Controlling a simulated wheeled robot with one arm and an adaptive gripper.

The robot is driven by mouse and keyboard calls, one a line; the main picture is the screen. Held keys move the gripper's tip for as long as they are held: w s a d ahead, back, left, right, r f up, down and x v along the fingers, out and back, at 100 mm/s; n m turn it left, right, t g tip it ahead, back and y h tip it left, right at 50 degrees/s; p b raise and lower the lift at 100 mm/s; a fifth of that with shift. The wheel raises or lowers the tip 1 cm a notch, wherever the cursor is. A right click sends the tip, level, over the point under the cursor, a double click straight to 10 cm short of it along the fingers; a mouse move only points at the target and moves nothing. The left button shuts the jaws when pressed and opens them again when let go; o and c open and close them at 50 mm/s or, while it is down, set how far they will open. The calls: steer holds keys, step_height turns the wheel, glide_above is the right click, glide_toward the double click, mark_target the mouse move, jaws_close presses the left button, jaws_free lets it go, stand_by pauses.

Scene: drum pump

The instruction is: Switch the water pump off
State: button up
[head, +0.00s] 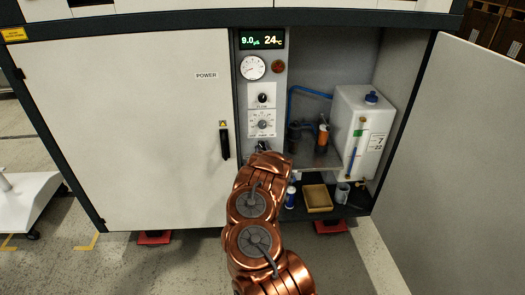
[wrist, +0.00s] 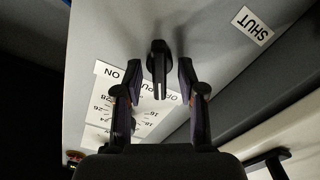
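A black switch knob (wrist: 158,70) sticks out of a light panel in the wrist view. A white label plate (wrist: 140,95) beside it reads ON and OFF, upside down, with part of its text hidden. My gripper (wrist: 160,68) is open, with one finger on each side of the knob. Gaps show between the knob and both fingers. In the head view my copper arm reaches to the lower part of the control panel (head: 279,100) and hides most of the gripper and the switch.
Above are a display (head: 262,40), a round gauge (head: 253,67) and two dials, the upper one (head: 263,98) marked flow. To the right, the open cabinet holds a white tank (head: 350,110), a tan tray (head: 318,198) and a mug (head: 342,193). An open door (head: 460,150) stands at far right.

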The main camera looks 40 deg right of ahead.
steer(key=shift+s, duration=0.1)
steer(key=v, duration=1.2)
steer(key=shift+r, duration=0.1)
stand_by(0.7)
